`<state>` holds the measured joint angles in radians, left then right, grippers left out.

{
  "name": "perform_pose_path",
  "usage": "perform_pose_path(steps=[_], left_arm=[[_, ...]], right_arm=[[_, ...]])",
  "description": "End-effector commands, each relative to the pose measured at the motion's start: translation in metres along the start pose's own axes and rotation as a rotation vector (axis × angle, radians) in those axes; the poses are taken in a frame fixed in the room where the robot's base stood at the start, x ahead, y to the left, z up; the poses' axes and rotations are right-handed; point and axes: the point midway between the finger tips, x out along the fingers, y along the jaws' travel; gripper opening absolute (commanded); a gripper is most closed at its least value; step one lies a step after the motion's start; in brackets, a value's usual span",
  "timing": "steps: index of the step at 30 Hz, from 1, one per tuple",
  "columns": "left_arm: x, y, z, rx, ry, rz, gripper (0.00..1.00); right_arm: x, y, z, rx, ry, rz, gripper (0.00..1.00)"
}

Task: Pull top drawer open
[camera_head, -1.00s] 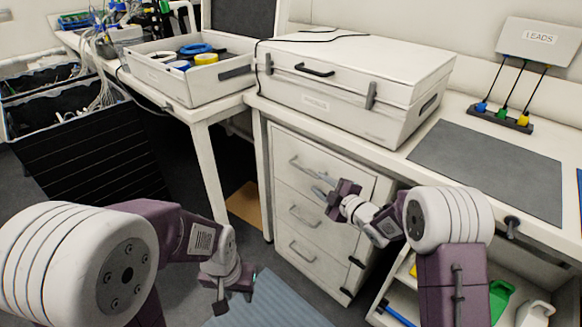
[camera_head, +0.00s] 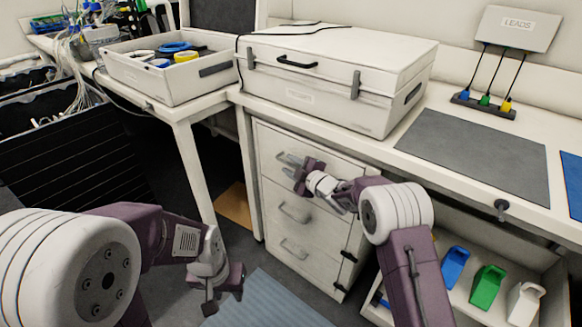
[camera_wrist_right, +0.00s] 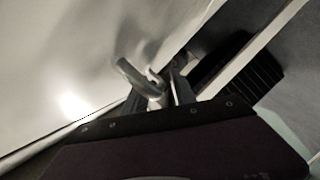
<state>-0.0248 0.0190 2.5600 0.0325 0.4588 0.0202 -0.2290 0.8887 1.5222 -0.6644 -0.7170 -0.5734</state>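The white drawer unit (camera_head: 330,262) stands under the bench with three stacked drawers. The top drawer (camera_head: 335,172) looks closed, its face in line with the drawers below. My right gripper (camera_head: 287,163) is at its handle, with its fingers apart; they cover most of the handle in the head view. In the right wrist view the metal handle (camera_wrist_right: 135,75) reaches in between the parted fingers (camera_wrist_right: 160,98); whether they touch it I cannot tell. My left gripper (camera_head: 225,297) hangs low at the left, empty with its fingers apart.
A large white case (camera_head: 335,75) sits on the bench above the drawers. A tray with tape rolls (camera_head: 165,85) stands left of it. A shelf with blue, green and white containers (camera_head: 488,285) is right of the drawers. Floor before the drawers holds a blue-grey mat (camera_head: 265,303).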

Motion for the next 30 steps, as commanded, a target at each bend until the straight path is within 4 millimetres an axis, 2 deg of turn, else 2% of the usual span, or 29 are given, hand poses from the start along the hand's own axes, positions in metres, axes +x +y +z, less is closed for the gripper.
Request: perform_pose_path(steps=[3, 4, 7, 8, 30], left_arm=[[-0.0003, 0.0000, -0.0001, 0.000, 0.000, 0.000, 0.36], [-0.0003, 0.0000, -0.0001, 0.000, 0.000, 0.000, 0.36], [-0.0002, 0.0000, -0.0001, 0.000, 0.000, 0.000, 0.36], [-0.0002, 0.0000, -0.0001, 0.000, 0.000, 0.000, 0.36], [-0.0002, 0.0000, 0.0000, 0.000, 0.000, 0.000, 0.36]], right_arm=[[-0.0002, 0.0002, -0.0001, 0.000, 0.000, 0.000, 0.33], [-0.0003, 0.0002, 0.0000, 0.000, 0.000, 0.000, 0.30], [-0.0004, 0.0002, 0.0000, 0.000, 0.000, 0.000, 0.02], [-0.0004, 0.0002, 0.0000, 0.000, 0.000, 0.000, 0.00], [-0.0006, -0.0003, 0.0004, 0.001, -0.001, -0.001, 0.00]])
